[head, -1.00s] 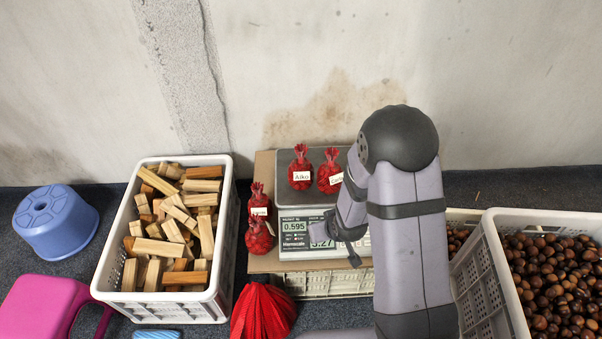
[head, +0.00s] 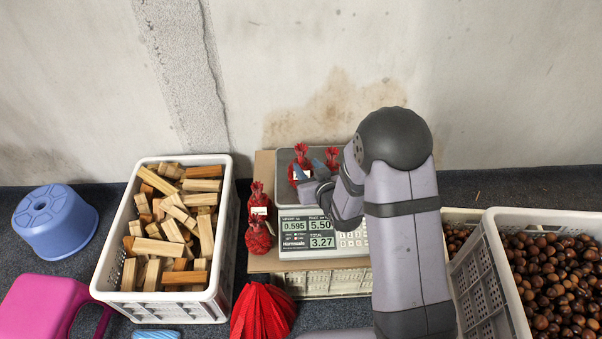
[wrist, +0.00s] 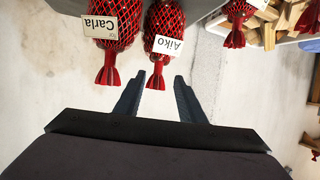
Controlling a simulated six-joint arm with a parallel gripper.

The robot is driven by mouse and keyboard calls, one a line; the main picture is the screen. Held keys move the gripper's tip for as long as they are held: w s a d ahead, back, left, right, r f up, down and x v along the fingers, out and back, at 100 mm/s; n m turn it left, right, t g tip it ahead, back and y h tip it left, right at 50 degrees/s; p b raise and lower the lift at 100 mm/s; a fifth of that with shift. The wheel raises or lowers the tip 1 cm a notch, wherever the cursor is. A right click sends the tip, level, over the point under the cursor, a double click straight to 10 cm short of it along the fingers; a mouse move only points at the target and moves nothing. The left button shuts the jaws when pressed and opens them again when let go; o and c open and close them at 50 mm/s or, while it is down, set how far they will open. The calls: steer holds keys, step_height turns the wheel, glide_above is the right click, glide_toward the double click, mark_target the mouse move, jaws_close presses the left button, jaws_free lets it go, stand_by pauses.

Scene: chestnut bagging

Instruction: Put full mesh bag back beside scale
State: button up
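Two full red mesh bags stand on the scale (head: 284,160). The one labelled Aiko (head: 301,157) is on the left, and the one labelled Carla (head: 332,155) is on the right, partly hidden by my gripper. My gripper (head: 309,168) is over the scale plate in front of the bags. In the wrist view my gripper (wrist: 158,78) is open, its fingers apart. The tied end of the Aiko bag (wrist: 164,30) hangs into view just at the fingertips, roughly between them. The Carla bag (wrist: 112,22) lies outside the fingers, to the left.
Two more full bags (head: 258,237) stand left of the scale on the cardboard. A crate of wood blocks (head: 228,230) is further left. A chestnut crate (head: 497,270) is at right. An empty red mesh bundle (head: 262,312) lies in front. The wall is close behind.

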mark_target(302, 157)
steer(key=shift+b+x, duration=0.5)
steer(key=shift+x, duration=2.1)
steer(key=shift+d, duration=0.2)
steer(key=shift+w+r, duration=0.1)
jaws_close()
